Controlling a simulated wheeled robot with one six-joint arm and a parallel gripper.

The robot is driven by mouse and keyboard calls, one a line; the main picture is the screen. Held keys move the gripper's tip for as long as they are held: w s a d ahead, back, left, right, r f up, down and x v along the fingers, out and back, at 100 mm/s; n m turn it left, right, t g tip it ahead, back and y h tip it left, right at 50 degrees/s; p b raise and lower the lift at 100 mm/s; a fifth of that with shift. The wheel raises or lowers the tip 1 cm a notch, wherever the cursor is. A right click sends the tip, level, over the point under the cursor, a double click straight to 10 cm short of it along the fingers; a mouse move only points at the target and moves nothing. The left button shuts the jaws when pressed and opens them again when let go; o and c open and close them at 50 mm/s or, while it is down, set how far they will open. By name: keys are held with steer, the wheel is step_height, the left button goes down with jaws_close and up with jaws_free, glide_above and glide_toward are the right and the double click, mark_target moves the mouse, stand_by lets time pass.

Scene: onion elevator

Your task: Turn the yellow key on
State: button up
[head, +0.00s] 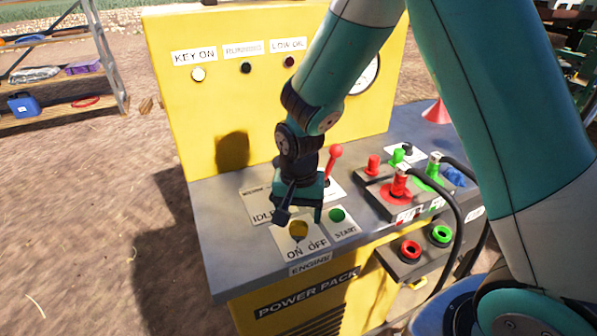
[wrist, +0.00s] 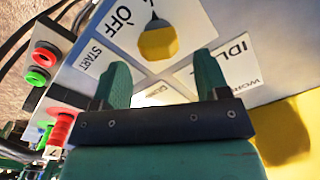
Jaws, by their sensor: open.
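The yellow key (head: 298,230) is a round knob on the white ON/OFF engine plate, on the front of the grey panel top. In the wrist view the yellow key (wrist: 157,42) shows just beyond my fingertips, with a dark pointer on its far side. I cannot tell whether the pointer is at ON or OFF. My gripper (head: 301,213) is pointed down over the panel, close above the key. In the wrist view its two green fingers (wrist: 163,74) are apart, with nothing between them. The KEY ON lamp (head: 198,75) looks pale white.
The green START button (head: 338,215) is right of the key. A red-knobbed lever (head: 335,151) stands behind my gripper. The yellow upright panel (head: 235,105) rises behind.

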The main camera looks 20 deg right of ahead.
step_height(320, 180, up, 14)
stand_by(0.3)
steer(key=s+a+r+n+y, duration=0.2)
steer(key=s+n, duration=0.4)
steer(key=s, duration=0.3)
steer(key=s+a+r+n+y, duration=0.2)
steer(key=s+a+r+n, duration=0.1)
steer(key=s+n, duration=0.4)
steer(key=s, duration=0.3)
steer(key=shift+s+a, duration=0.2)
steer(key=shift+r, duration=0.15)
